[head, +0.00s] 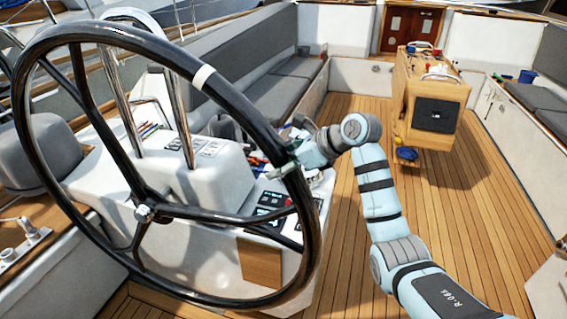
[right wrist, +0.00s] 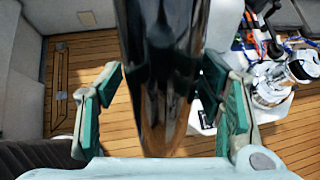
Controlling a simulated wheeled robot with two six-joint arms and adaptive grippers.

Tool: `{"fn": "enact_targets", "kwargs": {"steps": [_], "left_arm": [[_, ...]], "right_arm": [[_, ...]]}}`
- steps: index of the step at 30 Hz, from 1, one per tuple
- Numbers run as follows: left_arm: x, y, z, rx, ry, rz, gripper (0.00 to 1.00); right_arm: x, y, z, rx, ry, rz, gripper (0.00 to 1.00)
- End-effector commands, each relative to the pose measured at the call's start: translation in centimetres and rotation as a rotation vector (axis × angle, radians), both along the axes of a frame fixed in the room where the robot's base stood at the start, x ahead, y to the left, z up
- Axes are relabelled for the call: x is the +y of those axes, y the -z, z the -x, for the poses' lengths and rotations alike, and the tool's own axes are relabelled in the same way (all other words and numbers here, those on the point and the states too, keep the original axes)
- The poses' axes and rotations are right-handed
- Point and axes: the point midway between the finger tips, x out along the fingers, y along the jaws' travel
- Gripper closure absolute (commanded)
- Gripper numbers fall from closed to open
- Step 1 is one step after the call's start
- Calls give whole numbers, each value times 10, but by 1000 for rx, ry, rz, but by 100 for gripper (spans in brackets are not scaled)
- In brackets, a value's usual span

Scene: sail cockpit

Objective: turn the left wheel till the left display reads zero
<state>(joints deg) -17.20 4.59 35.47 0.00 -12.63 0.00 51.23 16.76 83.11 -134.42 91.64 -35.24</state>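The large black left wheel (head: 135,193) fills the left of the head view, with a white band (head: 202,77) on its upper right rim. My right gripper (head: 283,162) is at the rim's right side. In the right wrist view, the dark rim (right wrist: 160,70) passes between the green finger pads of my right gripper (right wrist: 164,88). The fingers are apart, with a gap on the left side of the rim. Dark display panels (head: 271,199) sit on the white console behind the rim; I cannot read any number. My left gripper is not in view.
The white console (head: 215,185) with steel rails stands behind the wheel. Small loose items (head: 258,165) lie on it near my gripper. A wooden cockpit table (head: 425,95) stands further back. The plank deck (head: 470,220) at right is mostly clear.

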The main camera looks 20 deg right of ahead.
Motion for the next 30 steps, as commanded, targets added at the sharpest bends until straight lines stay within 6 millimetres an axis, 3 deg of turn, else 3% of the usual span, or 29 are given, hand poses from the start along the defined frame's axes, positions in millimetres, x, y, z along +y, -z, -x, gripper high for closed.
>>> {"fn": "enact_targets", "kwargs": {"steps": [10,21,30], "left_arm": [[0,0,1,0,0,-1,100],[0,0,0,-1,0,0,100],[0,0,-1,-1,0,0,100]], "right_arm": [[-5,-6,4,-2,2,2,38],[-49,-64,60,-3,3,3,38],[-57,-76,72,1,-1,1,38]]}}
